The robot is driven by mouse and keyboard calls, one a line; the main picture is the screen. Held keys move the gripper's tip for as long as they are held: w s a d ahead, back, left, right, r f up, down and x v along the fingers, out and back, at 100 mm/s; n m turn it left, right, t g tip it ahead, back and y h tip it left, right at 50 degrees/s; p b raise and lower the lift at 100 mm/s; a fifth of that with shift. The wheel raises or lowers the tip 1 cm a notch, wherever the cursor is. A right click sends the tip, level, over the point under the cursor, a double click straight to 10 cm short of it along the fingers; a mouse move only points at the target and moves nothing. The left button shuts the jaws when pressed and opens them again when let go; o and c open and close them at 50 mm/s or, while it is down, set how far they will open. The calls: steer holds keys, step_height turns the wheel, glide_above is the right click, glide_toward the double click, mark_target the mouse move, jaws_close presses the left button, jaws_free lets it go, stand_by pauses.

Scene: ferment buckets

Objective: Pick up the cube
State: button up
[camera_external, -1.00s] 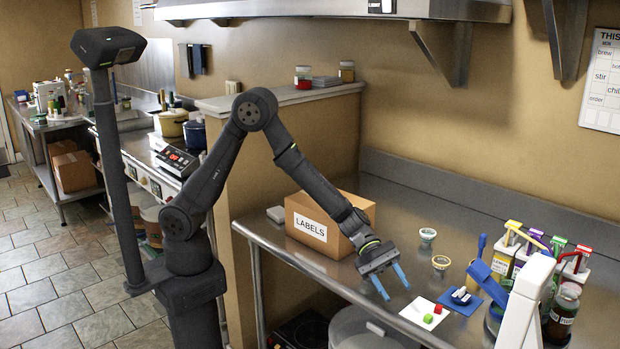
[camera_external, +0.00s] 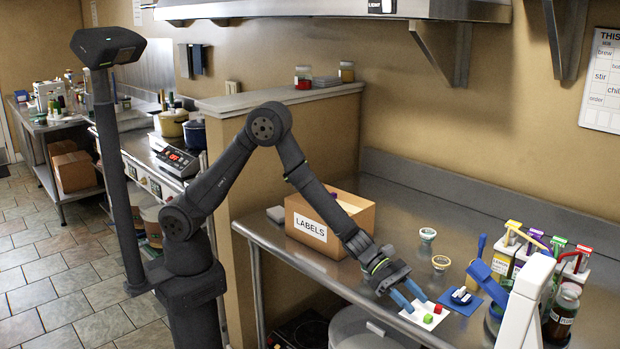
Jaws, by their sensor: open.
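A small green cube (camera_external: 428,318) and a small red cube (camera_external: 438,309) lie close together on a white sheet (camera_external: 409,315) near the front edge of the steel counter. My gripper (camera_external: 416,304) points down over the left part of the sheet.
A blue mat with a white and dark blue item (camera_external: 461,295) is right of the sheet. A cardboard LABELS box (camera_external: 306,228) is to the left. Bottles (camera_external: 563,314) and coloured-handled tools crowd the right.

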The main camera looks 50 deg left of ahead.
mark_target(429, 316)
steer(key=x, duration=0.4)
steer(key=shift+d, duration=0.25)
steer(key=shift+c, duration=0.4)
jaws_close()
steer(key=shift+r, duration=0.55)
step_height(429, 316, up, 3)
steer(key=shift+f, duration=0.1)
steer(key=s+a+r, duration=0.1)
steer(key=s+r, duration=0.6)
steer(key=s, duration=0.4)
steer(key=shift+s+a, duration=0.3)
